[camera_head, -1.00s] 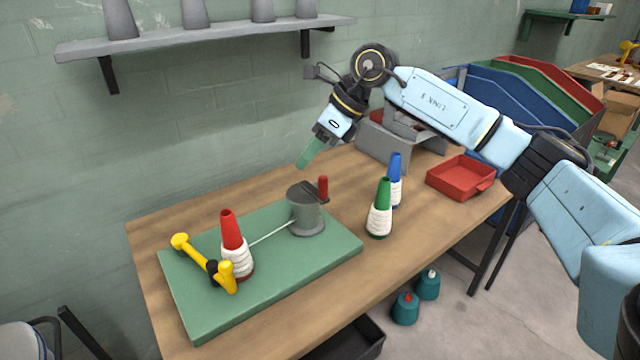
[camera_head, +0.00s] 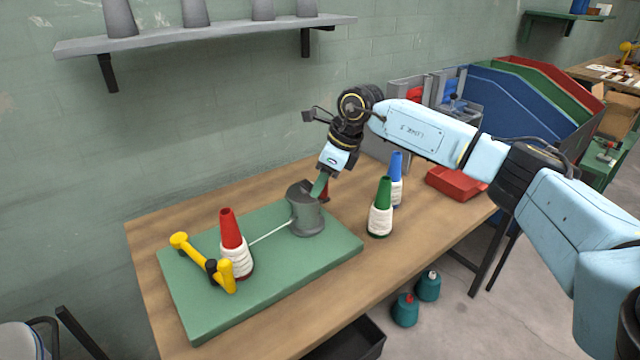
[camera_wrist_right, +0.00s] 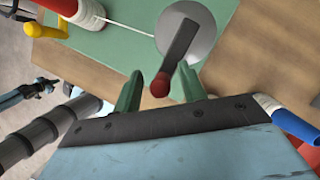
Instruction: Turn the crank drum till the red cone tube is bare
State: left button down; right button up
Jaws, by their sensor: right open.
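The grey crank drum (camera_head: 306,215) stands on the green board (camera_head: 205,308). Its red handle (camera_head: 325,193) is partly hidden behind my right gripper (camera_head: 318,187) in the head view. In the right wrist view the red handle knob (camera_wrist_right: 160,84) lies between the two green fingers (camera_wrist_right: 158,90), which are open around it. The red cone tube (camera_head: 231,229) stands upright on the board, its top bare and white yarn (camera_head: 237,262) wound on its lower part. A white strand (camera_head: 270,234) runs from it to the drum. My left gripper is not in view.
A yellow stand (camera_head: 207,265) with a black joint is beside the red cone. Green (camera_head: 381,207) and blue (camera_head: 396,180) cone tubes with white yarn stand right of the board. A red tray (camera_head: 456,183) is farther right. The table's front is clear.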

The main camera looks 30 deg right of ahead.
jog(key=shift+w+a+f, duration=0.15)
jog(key=shift+f, duration=0.3)
grip_shut()
jog(key=shift+a, duration=0.1)
